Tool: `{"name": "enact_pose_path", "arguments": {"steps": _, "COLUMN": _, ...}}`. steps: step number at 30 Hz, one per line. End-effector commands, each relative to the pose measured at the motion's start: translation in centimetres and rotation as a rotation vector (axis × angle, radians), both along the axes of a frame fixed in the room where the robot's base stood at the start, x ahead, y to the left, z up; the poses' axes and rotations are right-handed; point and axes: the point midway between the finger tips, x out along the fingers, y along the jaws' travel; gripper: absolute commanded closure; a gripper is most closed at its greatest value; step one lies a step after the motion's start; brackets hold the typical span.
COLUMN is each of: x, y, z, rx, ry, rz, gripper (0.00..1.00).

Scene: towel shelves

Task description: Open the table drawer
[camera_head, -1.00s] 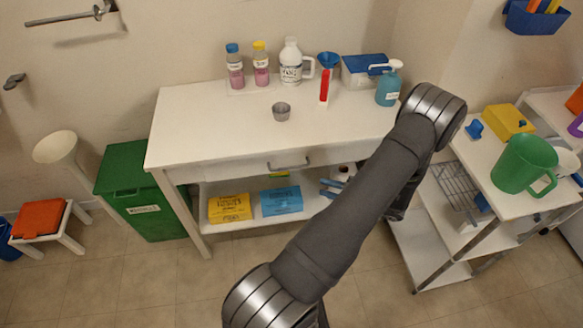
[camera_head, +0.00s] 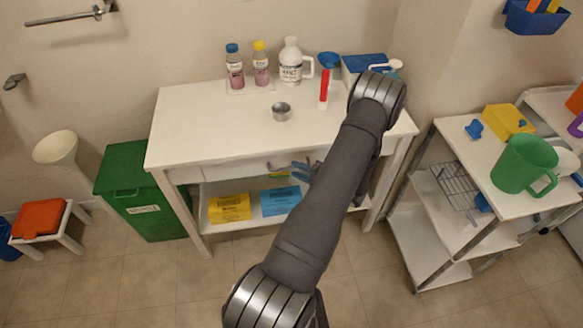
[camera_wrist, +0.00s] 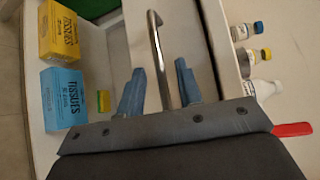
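The white table (camera_head: 205,115) has a drawer (camera_head: 225,172) under its top, which looks shut. Its metal bar handle (camera_head: 272,166) is partly covered by my gripper (camera_head: 301,171) in the head view. In the wrist view the handle (camera_wrist: 156,50) runs lengthwise between the two blue fingers of my gripper (camera_wrist: 159,67). The fingers are apart, one on each side of the bar, with gaps visible. I cannot tell whether the fingertips reach fully past the bar in depth.
A yellow box (camera_head: 229,208) and a blue box (camera_head: 280,201) stand on the shelf below. A green bin (camera_head: 140,190) is at left, a white cart (camera_head: 500,200) at right. The floor in front is clear.

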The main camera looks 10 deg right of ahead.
Motion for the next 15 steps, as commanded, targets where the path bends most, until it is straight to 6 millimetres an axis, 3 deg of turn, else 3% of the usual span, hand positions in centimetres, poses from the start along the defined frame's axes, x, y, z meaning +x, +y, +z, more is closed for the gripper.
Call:
{"name": "enact_pose_path", "arguments": {"steps": 6, "x": 1.9, "y": 1.9, "z": -0.4, "rx": 0.000, "ry": 0.000, "rz": 0.002, "gripper": 0.67}}
{"name": "enact_pose_path", "arguments": {"steps": 15, "x": 2.3, "y": 2.4, "z": -0.5, "rx": 0.001, "ry": 0.000, "rz": -0.001, "gripper": 0.67}}
